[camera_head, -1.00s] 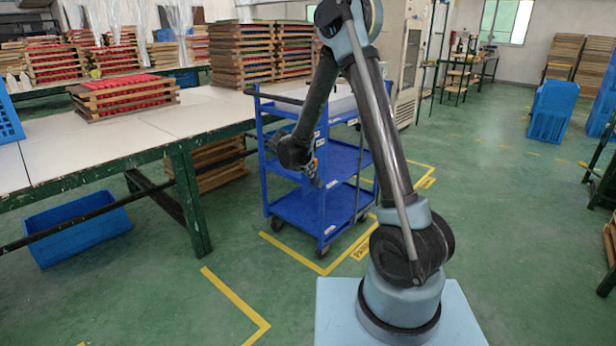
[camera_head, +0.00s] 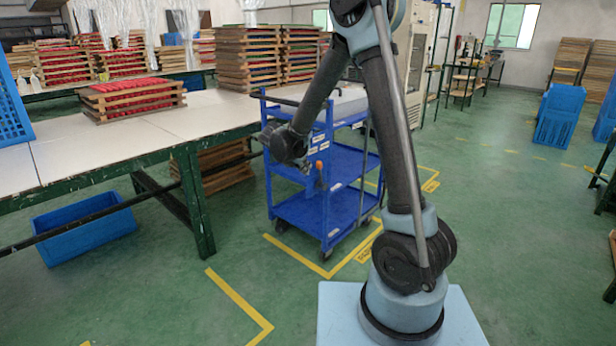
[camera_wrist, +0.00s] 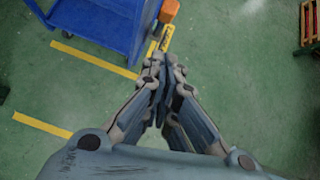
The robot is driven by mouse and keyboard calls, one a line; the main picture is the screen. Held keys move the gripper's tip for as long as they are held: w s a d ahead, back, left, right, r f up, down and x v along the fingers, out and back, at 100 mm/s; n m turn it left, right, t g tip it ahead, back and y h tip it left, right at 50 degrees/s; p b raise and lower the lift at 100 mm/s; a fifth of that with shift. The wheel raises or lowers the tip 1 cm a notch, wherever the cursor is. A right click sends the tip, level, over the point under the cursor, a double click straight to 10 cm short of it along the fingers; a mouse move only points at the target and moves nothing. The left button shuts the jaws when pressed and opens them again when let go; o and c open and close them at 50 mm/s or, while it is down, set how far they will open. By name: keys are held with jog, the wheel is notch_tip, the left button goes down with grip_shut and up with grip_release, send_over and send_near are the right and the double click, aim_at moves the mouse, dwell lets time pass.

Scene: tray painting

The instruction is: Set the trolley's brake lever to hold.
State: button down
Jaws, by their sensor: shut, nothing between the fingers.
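The blue trolley (camera_head: 345,161) stands beyond my arm in the head view, and a corner of it shows at the top left of the wrist view (camera_wrist: 110,18). An orange piece (camera_head: 319,165), which looks like the brake lever's grip, is on its near side; it also shows at the top of the wrist view (camera_wrist: 168,11). My gripper (camera_wrist: 160,75) is shut and empty, its fingertips below the orange piece in the wrist picture and apart from it. In the head view my gripper is small beside the trolley's near post. The lever's setting cannot be read.
A long white-topped table (camera_head: 120,130) with green legs stands left of the trolley, stacked with wooden trays (camera_head: 245,60). A blue crate (camera_head: 85,226) lies under it. Yellow lines mark the floor around the trolley. Green floor to the right is open.

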jog(key=shift+s+a+r, duration=0.2)
jog(key=shift+s+r, duration=0.05)
jog(key=shift+r, duration=0.4)
jog(key=shift+s+a+r, duration=0.15)
jog(key=shift+s+r, duration=0.1)
jog(key=shift+r, duration=0.35)
jog(key=shift+s+a+f+m+t+h, duration=0.3)
jog(key=shift+s+a+m+h, duration=0.15)
jog(key=shift+a, duration=0.35)
jog(key=shift+s+a+f+m+t+h, duration=0.2)
jog(key=shift+s+a+m+t, duration=0.15)
jog(key=shift+s+a, duration=0.35)
jog(key=shift+s+a+f+m+t+h, duration=0.25)
jog(key=shift+s+a+m+h, duration=0.15)
jog(key=shift+a, duration=0.5)
jog(key=shift+w+d+r+x, duration=0.2)
jog(key=shift+r+x, duration=0.2)
jog(key=shift+x, duration=1.75)
jog(key=shift+w+d+r+x, duration=0.15)
jog(key=shift+r+x, duration=0.2)
jog(key=shift+x, duration=1.8)
jog(key=shift+w+d+r+x, duration=0.2)
jog(key=shift+r+x, duration=0.2)
jog(key=shift+x, duration=1.75)
